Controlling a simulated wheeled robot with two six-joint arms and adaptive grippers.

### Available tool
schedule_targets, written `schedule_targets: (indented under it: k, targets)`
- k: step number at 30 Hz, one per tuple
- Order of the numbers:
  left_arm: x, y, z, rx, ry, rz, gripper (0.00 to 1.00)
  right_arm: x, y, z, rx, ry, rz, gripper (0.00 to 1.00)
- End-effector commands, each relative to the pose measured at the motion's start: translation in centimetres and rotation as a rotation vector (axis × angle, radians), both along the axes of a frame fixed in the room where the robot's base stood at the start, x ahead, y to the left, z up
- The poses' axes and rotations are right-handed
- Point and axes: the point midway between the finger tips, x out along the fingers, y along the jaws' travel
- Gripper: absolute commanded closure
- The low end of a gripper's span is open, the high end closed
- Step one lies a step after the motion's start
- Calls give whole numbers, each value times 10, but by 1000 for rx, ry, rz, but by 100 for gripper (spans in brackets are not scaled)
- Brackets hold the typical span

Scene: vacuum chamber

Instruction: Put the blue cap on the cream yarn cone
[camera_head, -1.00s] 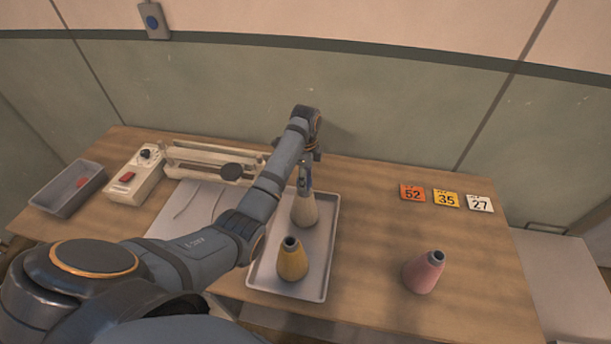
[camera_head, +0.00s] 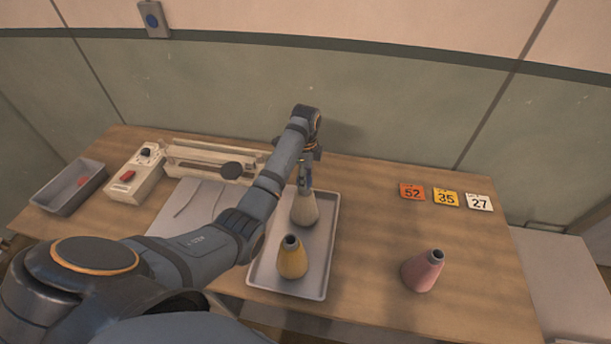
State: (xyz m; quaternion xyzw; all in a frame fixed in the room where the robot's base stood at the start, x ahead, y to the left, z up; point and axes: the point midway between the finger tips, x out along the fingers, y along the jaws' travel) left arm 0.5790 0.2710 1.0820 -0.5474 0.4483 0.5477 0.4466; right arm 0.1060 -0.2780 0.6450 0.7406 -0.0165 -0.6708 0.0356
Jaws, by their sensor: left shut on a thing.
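The cream yarn cone (camera_head: 304,211) stands upright in the back part of the grey tray (camera_head: 318,279). My left gripper (camera_head: 304,184) points down right over the cone's tip. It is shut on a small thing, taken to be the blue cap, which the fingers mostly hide. Whether the cap touches the cone's tip cannot be made out. My right gripper is not in view.
A yellow cone (camera_head: 292,259) stands at the front of the same tray. A pink cone (camera_head: 423,271) stands on the table to the right. Number cards (camera_head: 445,198) lie at the back right. A grey bin (camera_head: 70,187) and a control box (camera_head: 135,176) are at the left.

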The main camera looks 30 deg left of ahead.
Motion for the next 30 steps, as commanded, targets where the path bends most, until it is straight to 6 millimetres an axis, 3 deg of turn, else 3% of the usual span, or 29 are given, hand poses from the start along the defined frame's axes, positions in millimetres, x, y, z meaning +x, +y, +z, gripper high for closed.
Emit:
schedule_targets:
  k: [28, 29, 30]
  targets:
    - [0, 0, -31, 0, 0, 0, 69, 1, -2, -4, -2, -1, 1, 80]
    - [0, 0, -31, 0, -1, 0, 50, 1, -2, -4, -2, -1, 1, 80]
    - [0, 0, -31, 0, -1, 0, 45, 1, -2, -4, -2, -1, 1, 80]
